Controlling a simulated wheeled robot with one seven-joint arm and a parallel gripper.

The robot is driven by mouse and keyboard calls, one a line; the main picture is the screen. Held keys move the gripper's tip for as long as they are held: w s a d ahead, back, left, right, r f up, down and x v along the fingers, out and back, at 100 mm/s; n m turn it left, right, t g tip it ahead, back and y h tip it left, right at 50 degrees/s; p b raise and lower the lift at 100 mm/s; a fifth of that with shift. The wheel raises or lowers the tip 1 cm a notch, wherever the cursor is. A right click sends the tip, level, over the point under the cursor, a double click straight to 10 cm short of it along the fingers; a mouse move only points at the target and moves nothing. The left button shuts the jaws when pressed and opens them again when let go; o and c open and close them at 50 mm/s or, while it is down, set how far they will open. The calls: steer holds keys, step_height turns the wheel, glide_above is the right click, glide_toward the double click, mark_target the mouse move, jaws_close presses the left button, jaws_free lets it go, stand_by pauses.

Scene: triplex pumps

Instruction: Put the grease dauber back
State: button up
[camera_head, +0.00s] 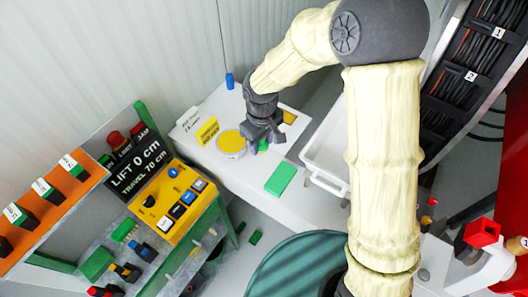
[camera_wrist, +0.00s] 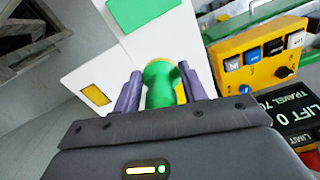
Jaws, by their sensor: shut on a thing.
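My gripper (camera_head: 264,138) is over the white worktop, just right of a round tin of yellow grease (camera_head: 230,142). Its jaws are shut on a green object, seemingly the grease dauber, of which a small green part (camera_head: 263,146) shows below the fingers. In the wrist view the green dauber (camera_wrist: 159,84) stands between the two fingers (camera_wrist: 161,92), with some yellow beside it. Its lower end is hidden, so I cannot tell whether it touches the worktop.
A yellow sign (camera_head: 208,131) stands behind the tin. A green pad (camera_head: 280,179) and a yellow patch (camera_head: 289,117) lie on the worktop (camera_head: 307,205). A white tray (camera_head: 325,150) is at right. A yellow control box (camera_head: 172,202) is at left. A blue item (camera_head: 230,81) is behind.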

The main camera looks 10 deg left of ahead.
steer(key=shift+w, duration=0.3)
steer(key=shift+s, duration=0.1)
steer(key=shift+s, duration=0.1)
steer(key=p, duration=0.2)
glide_above(262, 166)
steer(key=shift+f, duration=2.9)
steer(key=shift+f+p, duration=0.55)
steer(key=shift+f, duration=1.55)
steer(key=shift+f, duration=0.1)
